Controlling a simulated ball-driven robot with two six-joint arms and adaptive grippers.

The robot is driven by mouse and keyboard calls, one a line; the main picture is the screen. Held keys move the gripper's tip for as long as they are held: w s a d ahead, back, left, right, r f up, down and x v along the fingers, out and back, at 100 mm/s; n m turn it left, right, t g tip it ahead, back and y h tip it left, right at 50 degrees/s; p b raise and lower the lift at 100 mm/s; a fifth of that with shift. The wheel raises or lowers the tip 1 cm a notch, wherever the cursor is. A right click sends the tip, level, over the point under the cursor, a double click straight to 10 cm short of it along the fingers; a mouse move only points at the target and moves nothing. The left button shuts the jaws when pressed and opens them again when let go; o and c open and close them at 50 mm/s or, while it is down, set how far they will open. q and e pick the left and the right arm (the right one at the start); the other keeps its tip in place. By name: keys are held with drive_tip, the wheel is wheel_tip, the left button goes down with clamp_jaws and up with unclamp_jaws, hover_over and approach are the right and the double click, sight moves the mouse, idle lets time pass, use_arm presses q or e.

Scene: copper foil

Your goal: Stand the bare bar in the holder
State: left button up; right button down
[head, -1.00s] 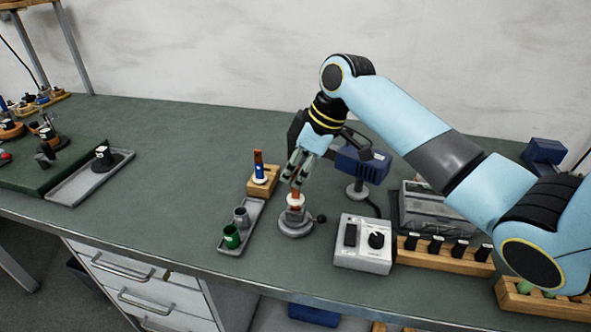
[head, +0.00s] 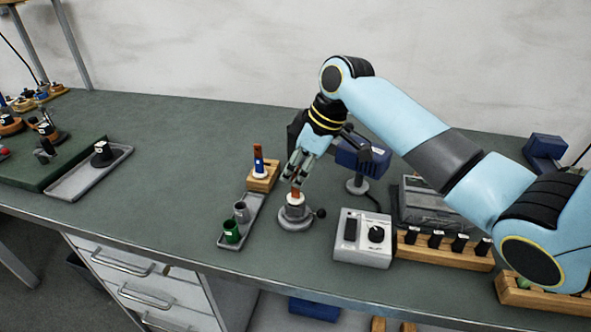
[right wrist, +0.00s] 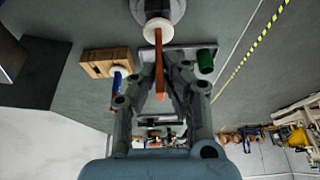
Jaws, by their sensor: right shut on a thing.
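The bare copper-brown bar (head: 296,193) is upright in the fingers of my right gripper (head: 295,178), at the round grey holder (head: 295,221). In the right wrist view the bar (right wrist: 159,75) runs from between the fingers to a pale collar (right wrist: 158,31) at the holder (right wrist: 172,10). My right gripper (right wrist: 160,95) is shut on the bar. The bar's lower end is hidden at the collar, so its depth is unclear. My left gripper is not in view.
A control box (head: 362,238) is close on the right.

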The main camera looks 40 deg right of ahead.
drive_tip(key=shift+f, duration=0.25)
drive_tip(key=c, duration=1.4)
unclamp_jaws()
drive_tip(key=shift+o, duration=0.2)
drive_tip(key=v, duration=1.2)
drive_tip(key=o, duration=0.3)
drive_tip(key=shift+r+p, duration=1)
drive_tip(key=shift+p, duration=0.25)
